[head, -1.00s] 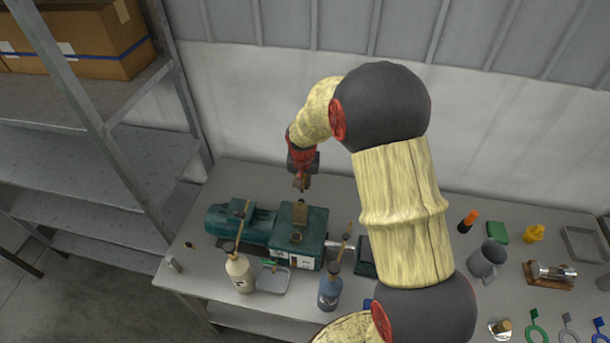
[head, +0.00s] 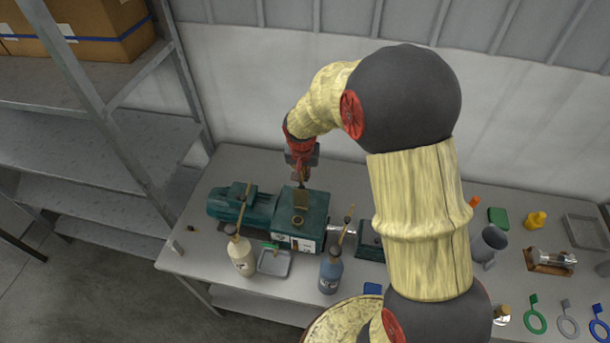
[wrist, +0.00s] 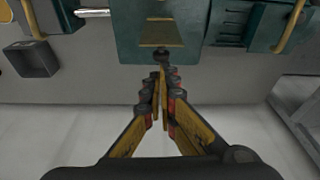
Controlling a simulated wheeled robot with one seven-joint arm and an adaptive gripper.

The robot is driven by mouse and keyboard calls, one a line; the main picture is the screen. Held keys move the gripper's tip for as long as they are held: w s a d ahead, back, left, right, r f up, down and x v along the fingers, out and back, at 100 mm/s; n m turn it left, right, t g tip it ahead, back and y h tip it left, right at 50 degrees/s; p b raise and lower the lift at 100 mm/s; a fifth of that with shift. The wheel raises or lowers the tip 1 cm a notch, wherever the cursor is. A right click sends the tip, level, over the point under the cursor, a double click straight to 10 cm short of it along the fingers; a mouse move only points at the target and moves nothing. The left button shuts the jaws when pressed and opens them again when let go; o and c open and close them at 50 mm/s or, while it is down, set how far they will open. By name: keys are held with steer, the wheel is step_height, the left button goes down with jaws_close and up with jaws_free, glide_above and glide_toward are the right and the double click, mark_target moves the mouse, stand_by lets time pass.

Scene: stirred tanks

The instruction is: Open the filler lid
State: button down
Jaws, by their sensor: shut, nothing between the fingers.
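The filler lid (head: 301,201) is a small brass plate on top of the green gear housing (head: 311,225). It stands raised behind the round filler opening (head: 297,220), which shows uncovered in the head view. In the wrist view the lid (wrist: 160,33) is a brass trapezoid ahead of the fingertips. My gripper (head: 302,178) is just behind the lid's upper edge, with its fingers together and empty. In the wrist view the fingertips (wrist: 160,66) are close to the lid's near edge; I cannot tell whether they touch it.
A cream bottle (head: 242,256), a grey tray (head: 275,263) and a blue bottle (head: 331,272) stand in front of the housing. A grey mug (head: 488,245) and small items are at the right. Metal shelving (head: 120,170) stands left; a wall is behind the bench.

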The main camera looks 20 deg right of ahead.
steer(key=shift+s, duration=0.1)
steer(key=shift+r, duration=0.1)
steer(key=v, duration=1.1)
steer(key=shift+r, duration=0.4)
steer(key=shift+a, duration=0.1)
